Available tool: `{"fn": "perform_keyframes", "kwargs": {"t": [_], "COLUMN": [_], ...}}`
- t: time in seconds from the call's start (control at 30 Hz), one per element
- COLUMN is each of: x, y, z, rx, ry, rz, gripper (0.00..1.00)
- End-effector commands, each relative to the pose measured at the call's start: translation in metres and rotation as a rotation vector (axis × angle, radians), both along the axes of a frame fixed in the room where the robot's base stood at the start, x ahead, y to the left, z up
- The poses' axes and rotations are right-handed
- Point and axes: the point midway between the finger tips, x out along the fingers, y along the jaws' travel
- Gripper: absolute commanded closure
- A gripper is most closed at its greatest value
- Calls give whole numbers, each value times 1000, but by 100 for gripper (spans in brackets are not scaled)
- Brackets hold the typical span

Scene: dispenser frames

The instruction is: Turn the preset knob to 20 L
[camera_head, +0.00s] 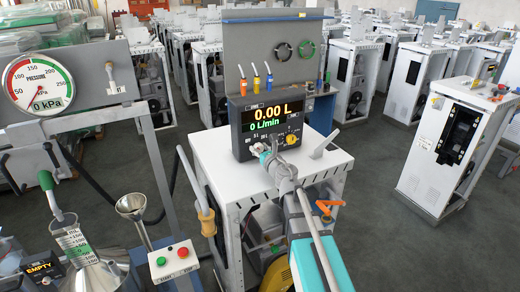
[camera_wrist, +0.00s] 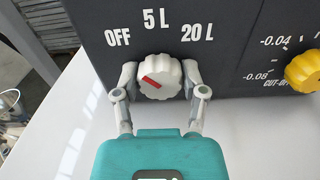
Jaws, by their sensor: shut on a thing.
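The preset knob (camera_wrist: 165,72) is white and ribbed, on the dark front panel of the dispenser head in the wrist view. Its red mark slants up and left, towards the OFF label (camera_wrist: 118,37). The 5 L label (camera_wrist: 152,19) is above the knob and the 20 L label (camera_wrist: 197,32) is up and right of it. My gripper (camera_wrist: 159,80) has one finger on each side of the knob and is shut on it. In the head view my gripper (camera_head: 262,153) is in front of the panel and hides the knob.
The display (camera_head: 268,115) reads 0.00 L and 0 L/min. A yellow cut-off knob (camera_wrist: 303,72) is right of the preset knob; it also shows in the head view (camera_head: 291,138). The white cabinet top (camera_head: 225,170) lies below. A pressure gauge (camera_head: 40,82) reading 0 kPa stands at left.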

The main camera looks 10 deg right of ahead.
Motion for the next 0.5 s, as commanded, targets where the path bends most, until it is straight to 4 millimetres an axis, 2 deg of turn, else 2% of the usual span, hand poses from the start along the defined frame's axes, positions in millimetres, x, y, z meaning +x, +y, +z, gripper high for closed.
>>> {"fn": "perform_keyframes", "kwargs": {"t": [0.27,0.5], "x": [0,1], "y": [-1,-1], "z": [0,0], "rx": [91,252], "ry": [28,79], "rz": [-2,-2], "gripper": [93,93]}}
